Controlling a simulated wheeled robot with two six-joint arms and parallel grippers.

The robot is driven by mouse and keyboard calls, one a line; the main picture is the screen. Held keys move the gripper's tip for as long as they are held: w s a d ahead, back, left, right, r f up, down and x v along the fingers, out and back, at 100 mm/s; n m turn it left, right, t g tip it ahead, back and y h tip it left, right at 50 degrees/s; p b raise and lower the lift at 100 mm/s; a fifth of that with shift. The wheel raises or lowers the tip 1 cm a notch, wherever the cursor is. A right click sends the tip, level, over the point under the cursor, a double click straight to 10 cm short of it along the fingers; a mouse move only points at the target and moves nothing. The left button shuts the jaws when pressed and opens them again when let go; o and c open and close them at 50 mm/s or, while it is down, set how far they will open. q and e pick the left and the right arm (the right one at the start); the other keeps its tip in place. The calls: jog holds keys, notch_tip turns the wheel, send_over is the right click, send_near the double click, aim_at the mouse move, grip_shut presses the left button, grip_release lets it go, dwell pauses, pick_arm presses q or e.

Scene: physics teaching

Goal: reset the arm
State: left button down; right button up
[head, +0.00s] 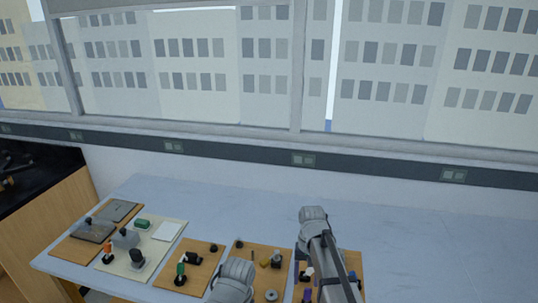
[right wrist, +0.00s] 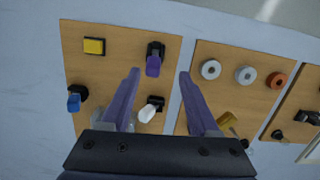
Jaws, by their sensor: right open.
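My right arm (head: 325,255) reaches over the table in the head view. In the right wrist view my right gripper (right wrist: 159,76) has its two purple fingers spread apart with nothing between them. It hangs over a wooden board (right wrist: 115,45) that carries a yellow block (right wrist: 94,46), a black-and-purple piece (right wrist: 154,58), a blue-ended piece (right wrist: 75,98) and a white-ended piece (right wrist: 150,108). A grey link of my left arm shows at the bottom of the head view; its gripper is out of the picture.
More boards with small parts line the table's (head: 420,240) front left. The table's back and right are clear. A window wall stands behind.

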jog(key=s+a+n, duration=0.3)
jog(key=s+a, duration=0.1)
jog(key=s, duration=0.3)
jog(key=s+a+n+t+h, duration=0.1)
jog(key=s+a+n, duration=0.2)
jog(key=s+a, duration=0.2)
jog(key=shift+s+a+f+t+h+b, duration=0.35)
jog(key=shift+s+f, duration=0.1)
jog(key=shift+s, duration=0.8)
